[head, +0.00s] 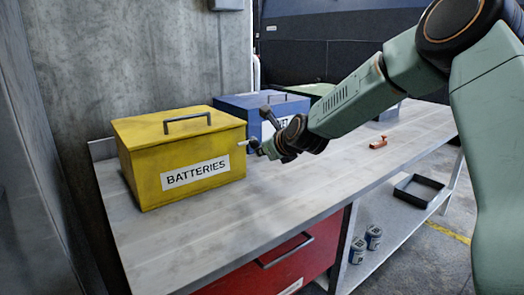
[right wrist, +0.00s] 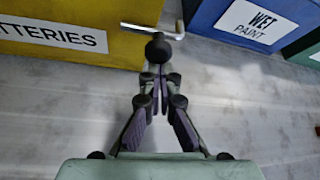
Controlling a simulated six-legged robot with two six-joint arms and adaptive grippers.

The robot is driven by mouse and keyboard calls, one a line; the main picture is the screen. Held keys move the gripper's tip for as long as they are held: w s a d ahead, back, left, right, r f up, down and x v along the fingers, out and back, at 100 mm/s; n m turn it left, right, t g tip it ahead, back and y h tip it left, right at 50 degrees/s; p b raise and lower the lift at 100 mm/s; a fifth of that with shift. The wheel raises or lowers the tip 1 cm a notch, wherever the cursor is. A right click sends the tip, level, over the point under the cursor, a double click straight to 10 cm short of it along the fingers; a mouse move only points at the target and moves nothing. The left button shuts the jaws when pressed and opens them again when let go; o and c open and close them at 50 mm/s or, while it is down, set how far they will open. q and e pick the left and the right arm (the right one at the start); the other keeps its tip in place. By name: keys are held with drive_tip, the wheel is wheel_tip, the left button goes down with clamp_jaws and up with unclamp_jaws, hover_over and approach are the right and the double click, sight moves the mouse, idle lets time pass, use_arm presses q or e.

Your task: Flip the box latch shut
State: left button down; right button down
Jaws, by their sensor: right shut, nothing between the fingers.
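The yellow box (head: 160,190) labelled BATTERIES stands on the bench with its lid down; its corner also shows in the right wrist view (right wrist: 85,14). A bent metal latch rod (right wrist: 150,31) sticks out from the box's right side; its pale end shows in the head view (head: 243,143). A dark round knob (right wrist: 158,48) sits just below the rod. My right gripper (head: 259,148) is shut and empty beside the box's right side. Its fingertips (right wrist: 158,78) are at the knob; I cannot tell whether they touch it. My left gripper is not in view.
A blue box (head: 235,104) labelled WET PAINT stands behind the right gripper, with a green box (head: 318,89) beyond. A small orange-brown object (head: 378,143) lies on the bench (head: 300,205). The front of the bench is clear. A black tray (head: 420,190) and cans (head: 373,237) sit below.

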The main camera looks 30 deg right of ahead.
drive_tip(key=shift+r+p, duration=0.2)
drive_tip(key=shift+p, duration=0.2)
drive_tip(key=a+r+n+t+h, duration=0.1)
drive_tip(key=n+h, duration=0.1)
drive_tip(key=n, duration=0.1)
drive_tip(key=a+r+n+t+h+b, duration=0.1)
drive_tip(key=r+n+t+h, duration=0.1)
drive_tip(key=n, duration=0.2)
drive_tip(key=a+r+n+t+h+b, duration=0.1)
drive_tip(key=r+n+h, duration=0.1)
drive_tip(key=n+h, duration=0.1)
drive_tip(key=shift+s+n, duration=0.1)
drive_tip(key=shift+n, duration=0.4)
drive_tip(key=shift+a, duration=0.15)
idle(0.4)
idle(0.5)
